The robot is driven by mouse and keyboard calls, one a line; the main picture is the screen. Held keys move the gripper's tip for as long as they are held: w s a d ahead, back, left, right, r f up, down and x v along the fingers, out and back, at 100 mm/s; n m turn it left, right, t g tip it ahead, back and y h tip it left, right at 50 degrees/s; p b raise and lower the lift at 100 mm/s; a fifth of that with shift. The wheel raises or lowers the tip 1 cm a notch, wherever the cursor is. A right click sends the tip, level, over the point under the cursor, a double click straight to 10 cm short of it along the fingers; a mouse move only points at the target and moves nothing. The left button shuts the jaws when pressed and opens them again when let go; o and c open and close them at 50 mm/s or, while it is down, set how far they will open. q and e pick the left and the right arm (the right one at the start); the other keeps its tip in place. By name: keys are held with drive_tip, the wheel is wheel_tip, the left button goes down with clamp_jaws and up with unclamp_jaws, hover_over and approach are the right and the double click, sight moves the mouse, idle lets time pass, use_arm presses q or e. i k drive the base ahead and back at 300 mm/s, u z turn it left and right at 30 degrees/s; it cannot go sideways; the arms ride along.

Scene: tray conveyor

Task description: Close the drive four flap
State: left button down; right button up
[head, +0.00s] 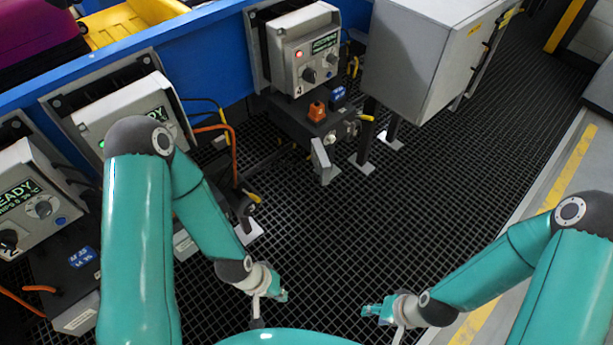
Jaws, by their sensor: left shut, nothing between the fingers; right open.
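The drive four unit has a grey control box (305,57) marked 4, with a red light, a small display and knobs, at the top middle. Below it is a dark drive housing (292,122) with an orange part (317,111) on top. A light grey flap (322,160) stands out from the housing's front, apparently open. My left gripper (279,295) is shut and empty, low in the picture, below the flap and apart from it. My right gripper (376,311) is open and empty, lower right of the flap, touching nothing.
A large grey cabinet (415,60) on legs stands right of drive four. Other drive boxes (140,110) with orange cables (222,128) are at the left, partly behind my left arm. A blue conveyor rail (200,50) runs behind. The dark grated floor (450,170) is clear at the middle right.

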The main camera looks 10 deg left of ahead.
sight(317, 162)
drive_tip(key=z, duration=0.1)
drive_tip(key=i, duration=0.85)
drive_tip(key=u, duration=0.2)
